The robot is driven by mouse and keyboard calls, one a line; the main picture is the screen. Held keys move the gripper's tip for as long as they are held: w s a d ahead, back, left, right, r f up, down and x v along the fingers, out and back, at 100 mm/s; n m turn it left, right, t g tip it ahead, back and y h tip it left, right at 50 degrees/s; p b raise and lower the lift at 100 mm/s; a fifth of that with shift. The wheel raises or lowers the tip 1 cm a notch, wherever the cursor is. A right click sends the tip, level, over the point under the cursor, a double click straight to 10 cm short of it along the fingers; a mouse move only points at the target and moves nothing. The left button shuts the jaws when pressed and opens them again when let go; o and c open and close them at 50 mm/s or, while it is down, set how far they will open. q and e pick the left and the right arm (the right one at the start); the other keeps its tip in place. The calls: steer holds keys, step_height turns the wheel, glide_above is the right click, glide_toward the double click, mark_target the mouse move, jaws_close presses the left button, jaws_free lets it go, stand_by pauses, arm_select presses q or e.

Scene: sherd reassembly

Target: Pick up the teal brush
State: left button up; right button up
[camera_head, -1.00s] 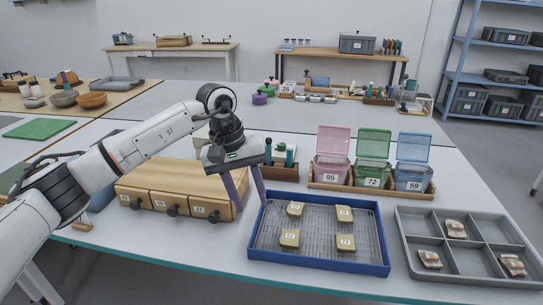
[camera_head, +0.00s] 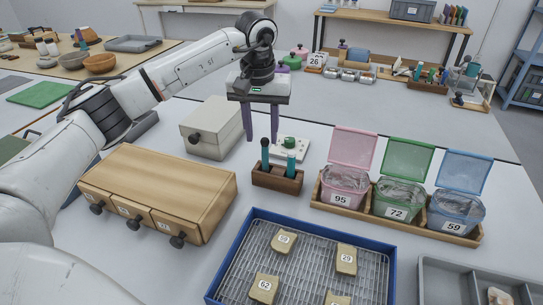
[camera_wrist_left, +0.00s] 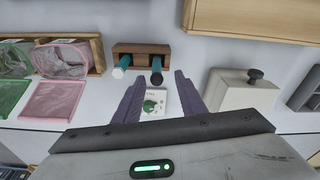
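A small dark wooden holder (camera_head: 277,179) has two teal-handled brushes standing upright in it. The left brush (camera_head: 265,153) has a dark end and the right brush (camera_head: 290,165) is brighter teal. In the left wrist view the holder (camera_wrist_left: 141,49) shows with a dark-ended brush (camera_wrist_left: 157,70) and a pale-ended brush (camera_wrist_left: 123,66). My left gripper (camera_head: 262,138) is open and empty, pointing down just behind the holder. In the left wrist view its purple fingers (camera_wrist_left: 159,78) are apart, with the dark-ended brush just beyond them. My right gripper is out of view.
Pink, green and blue lidded bins stand in a wooden tray (camera_head: 390,221) to the right. A blue-rimmed tray (camera_head: 229,256) with numbered sherds is in front. A wooden drawer box (camera_head: 195,187) and a grey box (camera_head: 207,145) are left.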

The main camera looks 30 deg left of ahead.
mark_target(265, 171)
arm_select(q)
steer(key=f, duration=0.5)
steer(key=w+f, duration=0.1)
steer(key=f, duration=0.2)
steer(key=shift+d+f, duration=0.1)
steer(key=shift+f, duration=0.2)
steer(key=shift+c, duration=0.3)
jaws_close()
steer(key=shift+r, duration=5.05)
